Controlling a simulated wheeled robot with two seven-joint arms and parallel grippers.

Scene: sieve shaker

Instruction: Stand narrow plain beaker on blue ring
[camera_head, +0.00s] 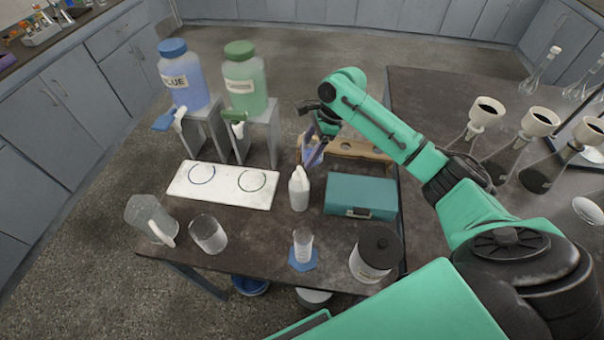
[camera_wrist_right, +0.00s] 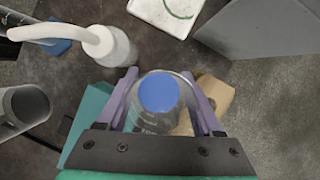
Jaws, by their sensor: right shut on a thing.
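My right gripper (camera_head: 314,150) is at the back of the table, beside the wooden rack. In the right wrist view its purple fingers (camera_wrist_right: 165,88) are shut on a clear glass vessel with printed marks and a round blue surface inside; I take it for the narrow plain beaker (camera_wrist_right: 150,118). In the head view the gripper mostly hides it. The blue ring (camera_head: 190,174) is on the left of a white board (camera_head: 227,187), left of the gripper. A green ring (camera_head: 241,184) is on its right. The board's rings look empty. My left gripper is not in view.
A white wash bottle (camera_head: 298,190) stands between board and teal box (camera_head: 360,197). A jug (camera_head: 148,214), a wide beaker (camera_head: 208,234), another narrow glass (camera_head: 303,246) on a blue mat and a lidded jar (camera_head: 372,262) line the front. Dispenser stands (camera_head: 262,135) rise behind the board.

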